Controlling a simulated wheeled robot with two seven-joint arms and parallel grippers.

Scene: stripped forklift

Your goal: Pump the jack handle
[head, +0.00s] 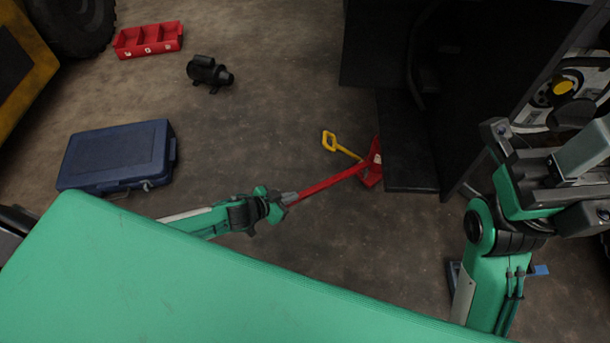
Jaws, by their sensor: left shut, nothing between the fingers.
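The red jack (372,170) stands on the floor beside the dark forklift body, right of centre. Its long red handle (325,184) slopes down to the left from the jack. A yellow grip on a short yellow bar (330,141) sticks out from the jack to the upper left. My left gripper (290,198) is shut with nothing between its fingers, its tips at the free end of the red handle. Whether they touch the handle I cannot tell. My right arm is folded up at the right edge, and its gripper's (583,150) finger opening cannot be made out.
The dark forklift body (385,60) blocks the space behind and right of the jack. A blue case (118,155), a black motor (208,72) and a red tray (148,40) are on the floor to the left. My green body covers the bottom. Floor around the handle is clear.

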